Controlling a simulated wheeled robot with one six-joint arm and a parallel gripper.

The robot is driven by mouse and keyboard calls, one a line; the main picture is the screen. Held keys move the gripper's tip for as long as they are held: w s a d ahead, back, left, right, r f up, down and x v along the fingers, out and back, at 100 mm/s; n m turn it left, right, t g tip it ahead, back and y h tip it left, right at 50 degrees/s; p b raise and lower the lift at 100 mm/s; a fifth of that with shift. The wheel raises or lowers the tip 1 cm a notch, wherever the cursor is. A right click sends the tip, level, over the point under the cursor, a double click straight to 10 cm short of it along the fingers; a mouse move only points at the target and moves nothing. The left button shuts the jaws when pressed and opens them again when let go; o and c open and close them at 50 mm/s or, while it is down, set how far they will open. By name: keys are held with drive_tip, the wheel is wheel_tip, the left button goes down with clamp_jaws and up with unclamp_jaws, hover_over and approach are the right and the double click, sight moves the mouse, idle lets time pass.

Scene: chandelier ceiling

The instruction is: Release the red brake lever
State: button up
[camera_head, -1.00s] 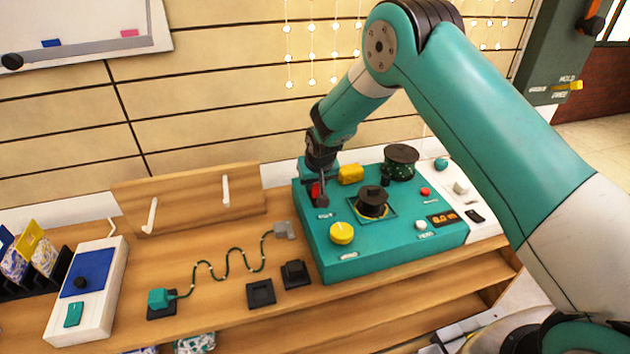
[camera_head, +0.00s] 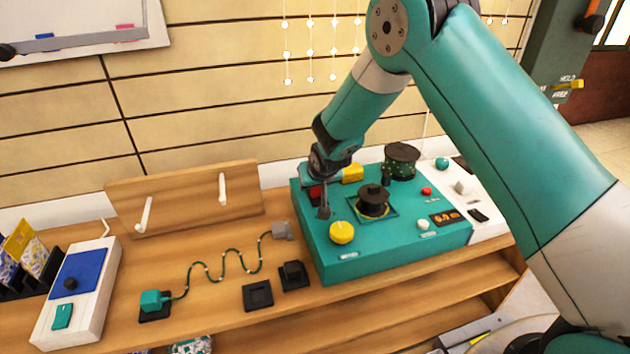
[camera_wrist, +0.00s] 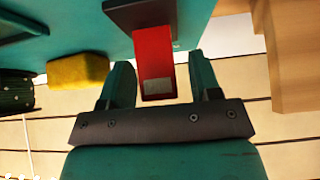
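The red brake lever (camera_wrist: 153,45) shows in the wrist view as a red bar with a grey patch at its end and a dark mount behind it. In the head view only a little red (camera_head: 315,192) shows at the back left corner of the teal machine (camera_head: 370,258). My gripper (camera_wrist: 158,70) is open, with one teal finger on each side of the lever and a gap visible on both sides. In the head view my gripper (camera_head: 319,178) is low over that corner and hides much of the lever.
A yellow block (camera_head: 352,173), a dark spool (camera_head: 402,160), a black round knob (camera_head: 373,200) and a yellow knob (camera_head: 341,233) sit on the machine near my gripper. A wooden rack (camera_head: 183,198) stands to the left. A cable (camera_head: 222,276) lies on the bench.

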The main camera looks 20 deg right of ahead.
drive_tip(key=v, duration=1.7)
drive_tip(key=shift+r+p, duration=0.2)
drive_tip(key=shift+p, duration=0.2)
